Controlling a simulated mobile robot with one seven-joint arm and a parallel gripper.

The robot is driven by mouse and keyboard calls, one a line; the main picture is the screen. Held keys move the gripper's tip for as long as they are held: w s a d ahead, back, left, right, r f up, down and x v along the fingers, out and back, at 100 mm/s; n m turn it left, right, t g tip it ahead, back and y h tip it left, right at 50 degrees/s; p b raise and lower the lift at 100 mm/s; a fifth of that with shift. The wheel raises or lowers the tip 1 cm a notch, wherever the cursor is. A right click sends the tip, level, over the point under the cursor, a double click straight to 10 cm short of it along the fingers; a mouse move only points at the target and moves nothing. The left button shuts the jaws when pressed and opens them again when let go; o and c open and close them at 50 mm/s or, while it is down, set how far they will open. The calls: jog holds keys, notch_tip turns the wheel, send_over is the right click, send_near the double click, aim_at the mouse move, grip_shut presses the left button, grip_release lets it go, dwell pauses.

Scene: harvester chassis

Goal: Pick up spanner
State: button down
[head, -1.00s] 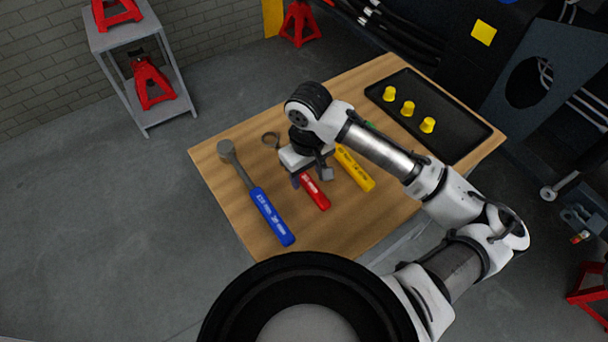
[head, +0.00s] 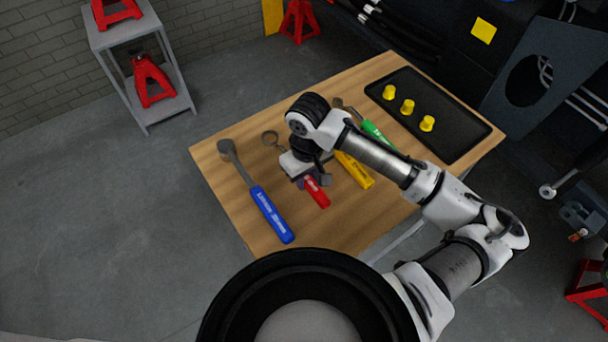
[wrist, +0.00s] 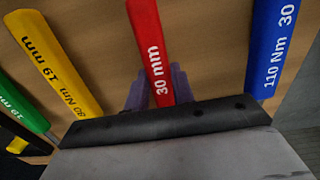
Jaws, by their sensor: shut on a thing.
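A red-handled spanner marked 30 mm (head: 319,196) lies on the wooden table, with its ring end showing to the upper left of my gripper. My gripper (head: 312,182) is over its handle and hides its middle. In the wrist view the red handle (wrist: 151,45) runs between the two purple fingers of my gripper (wrist: 158,88), which are shut on it. A green-handled tool marked 19 mm (head: 373,131) lies farther right, partly behind my arm; its handle also shows at the left of the wrist view (wrist: 22,108).
A blue-handled 110 Nm tool (head: 271,215) lies left of the red spanner, and a yellow-handled tool (head: 356,171) lies close on its right. A black tray (head: 450,140) with three yellow pieces is at the table's right. Bare table (head: 340,225) shows in front.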

jog(key=shift+r, duration=0.15)
notch_tip(320, 180, up, 20)
jog(key=shift+b, duration=0.45)
jog(key=c, duration=1.7)
grip_release()
grip_shut()
